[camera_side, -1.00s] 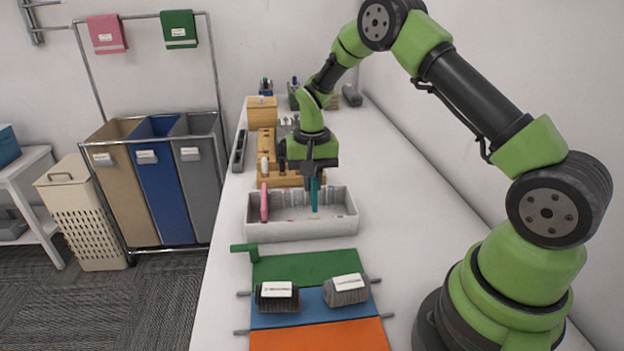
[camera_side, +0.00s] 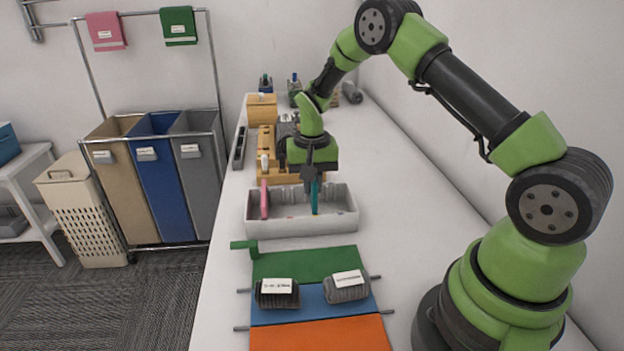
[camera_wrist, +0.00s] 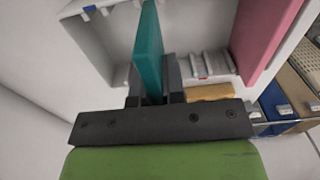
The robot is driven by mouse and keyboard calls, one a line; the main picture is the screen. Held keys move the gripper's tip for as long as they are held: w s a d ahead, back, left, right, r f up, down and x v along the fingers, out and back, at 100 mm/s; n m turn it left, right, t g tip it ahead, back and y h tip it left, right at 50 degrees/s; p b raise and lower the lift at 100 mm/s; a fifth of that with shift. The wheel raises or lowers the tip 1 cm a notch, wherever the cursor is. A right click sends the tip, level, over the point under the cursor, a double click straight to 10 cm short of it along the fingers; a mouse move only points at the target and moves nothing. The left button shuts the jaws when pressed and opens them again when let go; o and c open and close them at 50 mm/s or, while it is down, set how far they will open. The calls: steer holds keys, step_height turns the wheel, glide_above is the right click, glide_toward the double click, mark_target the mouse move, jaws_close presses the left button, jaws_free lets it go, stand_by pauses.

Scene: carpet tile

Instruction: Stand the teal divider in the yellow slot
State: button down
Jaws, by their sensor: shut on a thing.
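The teal divider (camera_side: 315,201) is a thin upright panel in the right half of the white tray (camera_side: 300,230). My gripper (camera_side: 311,178) points down over the tray and is shut on the divider's upper part. In the wrist view the teal divider (camera_wrist: 149,45) runs between my fingers (camera_wrist: 153,88). Its lower edge is hidden in the side view by the tray's front wall, so I cannot tell whether it is seated. Grey slot ribs (camera_wrist: 205,66) show along a tray wall. I cannot clearly make out the yellow slot.
A pink divider (camera_side: 264,199) stands at the tray's left end. A wooden block (camera_side: 290,176) sits right behind the tray. In front lies a green, blue and orange mat (camera_side: 305,264) with two dark rolled bundles. The table right of the tray is clear.

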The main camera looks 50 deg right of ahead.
steer(key=shift+f, duration=2.1)
steer(key=c, duration=1.1)
jaws_free()
step_height(320, 180, up, 10)
